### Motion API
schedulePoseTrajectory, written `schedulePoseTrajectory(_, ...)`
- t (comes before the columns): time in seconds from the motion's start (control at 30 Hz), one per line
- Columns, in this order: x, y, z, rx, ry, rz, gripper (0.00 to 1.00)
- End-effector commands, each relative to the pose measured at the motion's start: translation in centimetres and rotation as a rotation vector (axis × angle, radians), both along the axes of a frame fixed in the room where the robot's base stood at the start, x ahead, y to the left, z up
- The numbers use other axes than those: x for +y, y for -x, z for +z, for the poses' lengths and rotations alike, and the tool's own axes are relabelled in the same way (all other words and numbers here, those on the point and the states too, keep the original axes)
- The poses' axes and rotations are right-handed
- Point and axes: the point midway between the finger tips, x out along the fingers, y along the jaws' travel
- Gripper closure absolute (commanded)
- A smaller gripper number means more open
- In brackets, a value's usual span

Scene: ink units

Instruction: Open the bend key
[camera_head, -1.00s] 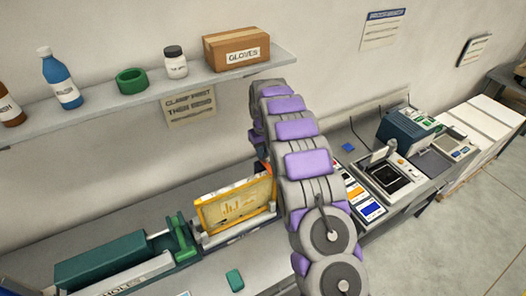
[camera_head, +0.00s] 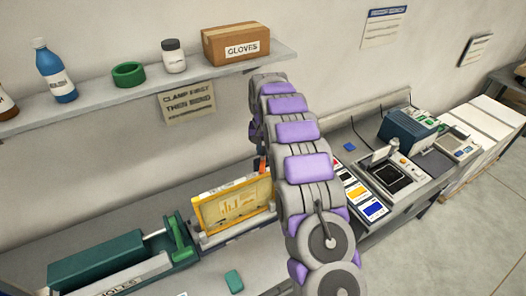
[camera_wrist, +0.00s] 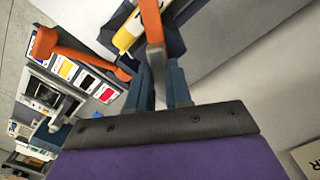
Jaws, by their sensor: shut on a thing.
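In the wrist view, my gripper (camera_wrist: 160,77) is shut on an orange lever (camera_wrist: 153,28), which I take to be the bend key. The lever stands between the two dark blue fingers and runs up out of the picture. A second orange bar (camera_wrist: 45,42) lies to the left, apart from the fingers. In the head view, a small bit of orange (camera_head: 262,166) shows beside my arm, at the right end of the yellow-framed panel (camera_head: 232,206). My arm hides the gripper there.
A green clamp-like device (camera_head: 180,238) stands left of the panel, with a small green block (camera_head: 234,281) in front. A shelf (camera_head: 110,95) above holds bottles, a green ring and a gloves box (camera_head: 235,43). Colour pads (camera_head: 360,194) and machines lie right of my arm.

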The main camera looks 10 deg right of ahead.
Motion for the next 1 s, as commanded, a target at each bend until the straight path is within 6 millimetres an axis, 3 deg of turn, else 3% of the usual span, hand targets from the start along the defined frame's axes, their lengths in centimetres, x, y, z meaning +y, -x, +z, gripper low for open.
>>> schedulePoseTrajectory(0.7, 0.10, -0.09, -0.04, -0.002, 0.000, -0.668, 1.00)
schedulePoseTrajectory(1.0, 0.13, -0.16, 0.06, -0.004, -0.001, -0.874, 1.00)
